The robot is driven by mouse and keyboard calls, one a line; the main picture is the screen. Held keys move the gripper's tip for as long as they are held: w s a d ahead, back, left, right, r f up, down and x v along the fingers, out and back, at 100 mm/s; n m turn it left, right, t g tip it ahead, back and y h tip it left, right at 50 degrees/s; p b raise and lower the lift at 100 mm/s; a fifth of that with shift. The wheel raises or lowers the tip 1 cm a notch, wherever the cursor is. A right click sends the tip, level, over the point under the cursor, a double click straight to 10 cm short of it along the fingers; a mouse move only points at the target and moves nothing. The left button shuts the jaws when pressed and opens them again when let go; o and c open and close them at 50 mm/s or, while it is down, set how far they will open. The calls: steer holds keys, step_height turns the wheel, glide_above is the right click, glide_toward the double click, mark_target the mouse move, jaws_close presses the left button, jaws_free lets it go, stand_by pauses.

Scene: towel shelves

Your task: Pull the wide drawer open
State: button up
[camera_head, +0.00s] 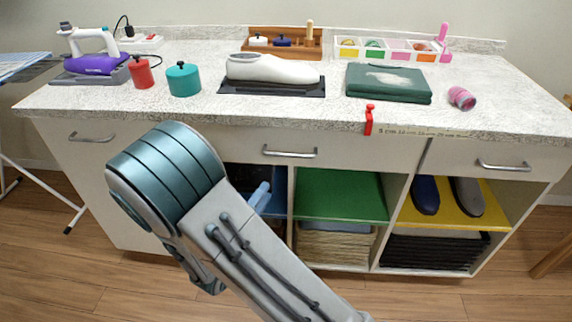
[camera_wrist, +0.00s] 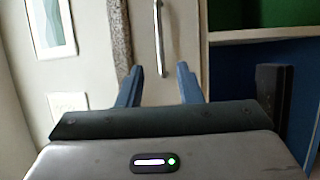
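The wide drawer is the middle white drawer front (camera_head: 335,150) under the countertop, with a metal bar handle (camera_head: 290,152). It looks shut, its face flush with the cabinet. In the wrist view, turned on its side, the handle (camera_wrist: 158,38) stands upright in the picture beyond the fingertips. My gripper (camera_wrist: 158,70) is open, with its blue fingers on either side of the handle's line. The fingers look short of the handle or only at its lower end; contact cannot be told. In the head view my arm hides most of the gripper.
The countertop (camera_head: 200,107) overhangs above the drawer and holds an iron, pots, a shoe form and a green folded cloth. A red clip (camera_head: 369,120) hangs on its front edge. Open compartments with a green shelf (camera_head: 340,195) and a yellow shelf (camera_head: 452,215) lie below.

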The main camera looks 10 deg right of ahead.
mark_target(290, 156)
steer(key=x, duration=1.2)
steer(key=shift+w+d+r, duration=0.1)
steer(key=shift+w+d, duration=0.15)
jaws_close()
